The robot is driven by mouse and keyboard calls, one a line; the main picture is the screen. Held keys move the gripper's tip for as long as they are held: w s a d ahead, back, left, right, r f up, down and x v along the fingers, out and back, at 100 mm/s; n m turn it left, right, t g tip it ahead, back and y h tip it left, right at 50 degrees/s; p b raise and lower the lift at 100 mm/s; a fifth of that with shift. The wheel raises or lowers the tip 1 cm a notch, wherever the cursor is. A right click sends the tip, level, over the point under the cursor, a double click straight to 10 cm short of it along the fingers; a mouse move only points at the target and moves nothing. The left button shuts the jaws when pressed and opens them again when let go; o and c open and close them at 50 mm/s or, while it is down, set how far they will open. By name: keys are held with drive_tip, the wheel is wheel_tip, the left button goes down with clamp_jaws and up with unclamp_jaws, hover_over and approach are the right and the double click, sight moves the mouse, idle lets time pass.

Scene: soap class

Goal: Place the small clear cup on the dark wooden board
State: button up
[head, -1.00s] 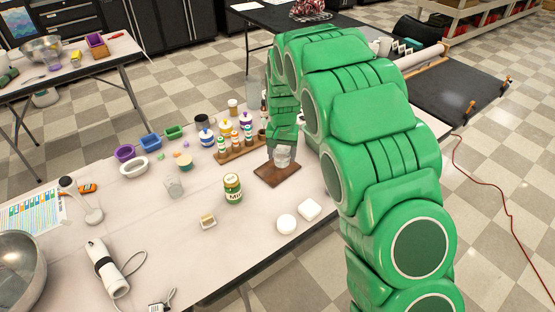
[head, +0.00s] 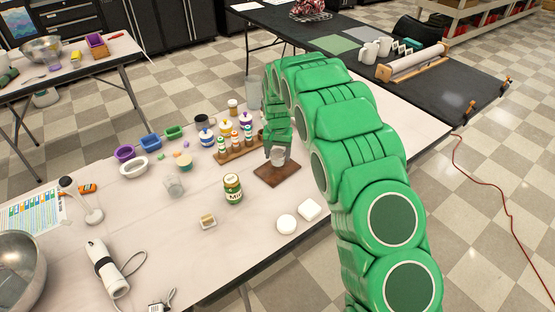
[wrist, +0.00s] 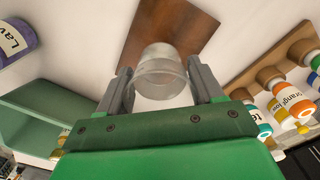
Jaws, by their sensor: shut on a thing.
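The small clear cup (wrist: 160,75) is between the two grey fingers of my gripper (wrist: 160,92) in the wrist view, and the gripper is shut on it. The dark wooden board (wrist: 184,22) lies beyond the cup in that view. In the head view the cup (head: 278,157) shows at the end of my green arm, over the far part of the board (head: 282,176). Whether the cup's base touches the board cannot be told. My gripper (head: 277,152) is partly hidden by its own links in the head view.
A wooden rack (head: 238,152) of small bottles stands just left of the board. A green-labelled jar (head: 233,189), white round and square pieces (head: 286,224) and another clear cup (head: 174,186) stand nearer the front. The board's front part is bare.

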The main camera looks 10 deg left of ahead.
sight(278, 160)
drive_tip(key=shift+w+f, duration=0.1)
drive_tip(key=shift+f, duration=0.05)
drive_tip(key=shift+w+a+f, duration=0.1)
drive_tip(key=shift+f, duration=1.55)
drive_tip(key=shift+f, duration=0.15)
drive_tip(key=o, duration=1.1)
